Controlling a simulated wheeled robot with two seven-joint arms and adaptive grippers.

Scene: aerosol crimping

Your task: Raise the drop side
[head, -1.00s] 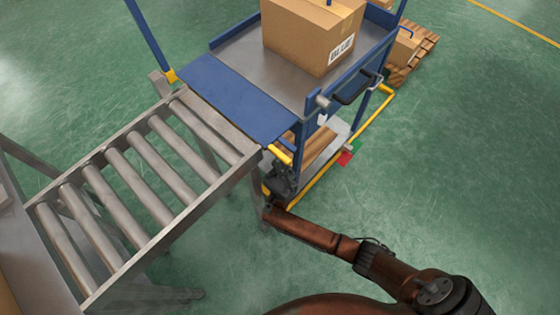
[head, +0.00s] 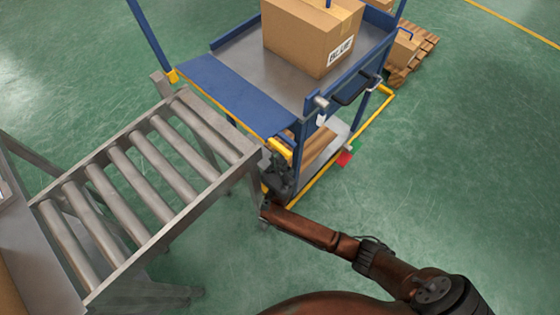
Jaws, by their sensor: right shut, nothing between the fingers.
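The drop side (head: 228,93) is the blue panel at the cart's end that faces the roller conveyor. My right gripper (head: 281,160) is a dark shape at the drop side's near corner, below the yellow bar end. It is shut with nothing in it. Its fingertips are small and partly hidden, so I cannot tell whether they touch the panel. The cart deck (head: 245,52) is grey and carries a cardboard box (head: 305,35). My left gripper is not in view.
The roller conveyor (head: 150,165) stands left of the cart, close to its end. A black handle (head: 355,88) sticks out from the cart's near side. A pallet (head: 415,55) with boxes stands behind at right. The green floor at right is clear.

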